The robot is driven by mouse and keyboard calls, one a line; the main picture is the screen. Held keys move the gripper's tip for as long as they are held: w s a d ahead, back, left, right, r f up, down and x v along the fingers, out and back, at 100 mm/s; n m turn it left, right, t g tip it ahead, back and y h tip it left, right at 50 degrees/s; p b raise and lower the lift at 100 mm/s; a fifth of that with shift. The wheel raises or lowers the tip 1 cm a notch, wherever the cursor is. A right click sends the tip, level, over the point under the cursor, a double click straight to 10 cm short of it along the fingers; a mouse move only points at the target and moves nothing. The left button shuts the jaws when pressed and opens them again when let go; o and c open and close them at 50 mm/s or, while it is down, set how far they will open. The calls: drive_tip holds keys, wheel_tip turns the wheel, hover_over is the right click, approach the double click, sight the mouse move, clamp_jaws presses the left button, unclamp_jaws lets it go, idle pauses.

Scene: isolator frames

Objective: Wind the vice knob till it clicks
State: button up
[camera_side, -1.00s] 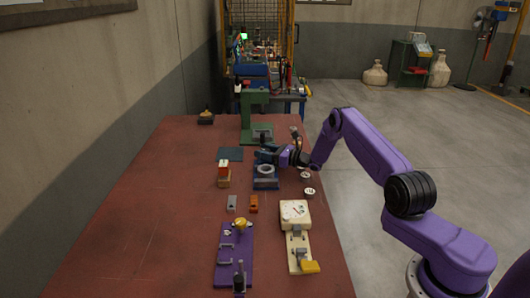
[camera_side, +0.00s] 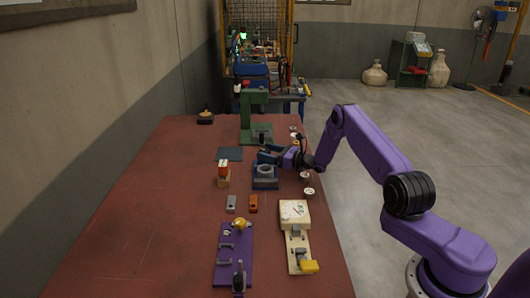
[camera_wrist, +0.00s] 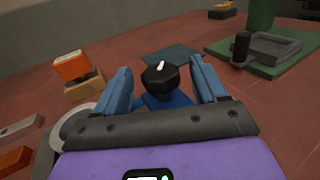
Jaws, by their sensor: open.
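The vice (camera_side: 265,183) is a blue block with a grey ring on top, on the red bench in the side view. Its black knob (camera_wrist: 160,79), with a white mark on top, shows in the wrist view above a blue part. My gripper (camera_side: 268,154) is just behind the ring in the side view. In the wrist view its two blue fingers (camera_wrist: 162,75) are open, one on each side of the knob, with visible gaps. The knob cannot be made out in the side view. The grey ring (camera_wrist: 78,118) is partly hidden by my gripper in the wrist view.
An orange-topped block stack (camera_side: 223,174) stands left of the vice. A green press (camera_side: 253,104) stands behind it. Small white dials (camera_side: 309,191) lie to the right. A purple fixture board (camera_side: 235,262) and a cream fixture (camera_side: 294,212) are in front. The bench's left side is clear.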

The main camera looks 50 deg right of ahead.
drive_tip(key=v, duration=0.3)
drive_tip(key=shift+s+d, duration=0.15)
drive_tip(key=shift+s, duration=0.1)
wheel_tip(320, 180, up, 7)
drive_tip(key=shift+w, duration=0.1)
drive_tip(key=s+d+g+h, duration=0.1)
drive_tip(key=s+d+g, duration=0.3)
drive_tip(key=s, duration=0.8)
drive_tip(key=x, duration=1.7)
drive_tip(key=shift+w, duration=0.15)
drive_tip(key=shift+h, duration=0.3)
drive_tip(key=c, duration=1.1)
